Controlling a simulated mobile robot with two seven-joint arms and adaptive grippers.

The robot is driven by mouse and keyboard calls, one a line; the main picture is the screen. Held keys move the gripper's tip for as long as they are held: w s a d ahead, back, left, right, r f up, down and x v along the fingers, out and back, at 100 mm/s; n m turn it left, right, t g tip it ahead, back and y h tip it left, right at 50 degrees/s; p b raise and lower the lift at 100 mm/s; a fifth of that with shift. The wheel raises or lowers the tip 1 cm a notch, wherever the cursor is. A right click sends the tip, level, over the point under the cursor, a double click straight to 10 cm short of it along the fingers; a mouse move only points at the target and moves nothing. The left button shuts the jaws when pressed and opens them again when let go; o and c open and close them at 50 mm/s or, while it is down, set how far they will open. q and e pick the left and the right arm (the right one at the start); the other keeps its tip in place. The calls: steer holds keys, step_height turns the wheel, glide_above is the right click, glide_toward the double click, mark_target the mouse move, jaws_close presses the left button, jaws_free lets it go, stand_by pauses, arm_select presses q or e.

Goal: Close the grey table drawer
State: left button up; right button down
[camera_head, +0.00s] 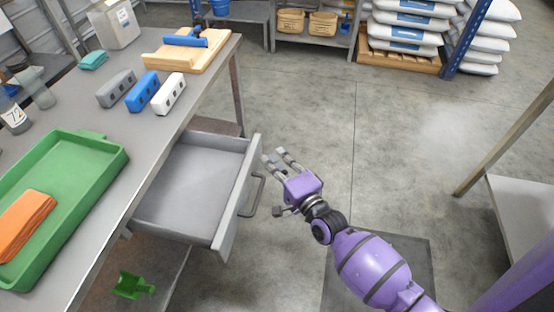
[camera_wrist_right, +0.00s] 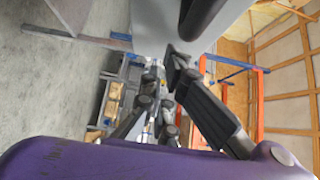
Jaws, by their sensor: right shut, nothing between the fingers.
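The grey table drawer (camera_head: 185,180) is pulled out from under the grey table and looks empty inside. Its front panel (camera_head: 238,200) faces right and carries a dark bar handle (camera_head: 257,195). My right gripper (camera_head: 275,157) is shut and empty, just right of the far end of the front panel and beyond the handle. I cannot tell whether it touches the drawer. In the right wrist view its dark fingers (camera_wrist_right: 172,85) show below a large grey shape, which I cannot name for certain. My left gripper is not in view.
The table (camera_head: 125,130) holds a green tray (camera_head: 110,165) with an orange block, three small blocks (camera_head: 143,91) in grey, blue and white, and a wooden board (camera_head: 190,55). A green scoop (camera_head: 132,285) lies below. Bare floor (camera_head: 400,130) is right of the drawer; another table (camera_head: 525,205) stands far right.

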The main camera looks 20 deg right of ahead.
mark_target(193, 140)
steer(key=w+a, duration=0.4)
steer(key=a, duration=0.2)
steer(key=w+a+b, duration=0.1)
steer(key=w+a, duration=0.4)
steer(key=a, duration=0.2)
steer(key=w+a+b, duration=0.1)
steer(key=w+a, duration=0.3)
steer(key=a, duration=0.2)
steer(key=shift+w+a, duration=0.15)
steer(key=shift+a, duration=0.2)
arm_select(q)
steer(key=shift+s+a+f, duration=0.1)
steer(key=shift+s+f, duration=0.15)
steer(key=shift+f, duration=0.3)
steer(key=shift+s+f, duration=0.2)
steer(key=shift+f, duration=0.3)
arm_select(e)
steer(key=shift+a, duration=0.1)
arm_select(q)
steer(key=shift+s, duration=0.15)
arm_select(e)
steer(key=shift+a+r, duration=0.1)
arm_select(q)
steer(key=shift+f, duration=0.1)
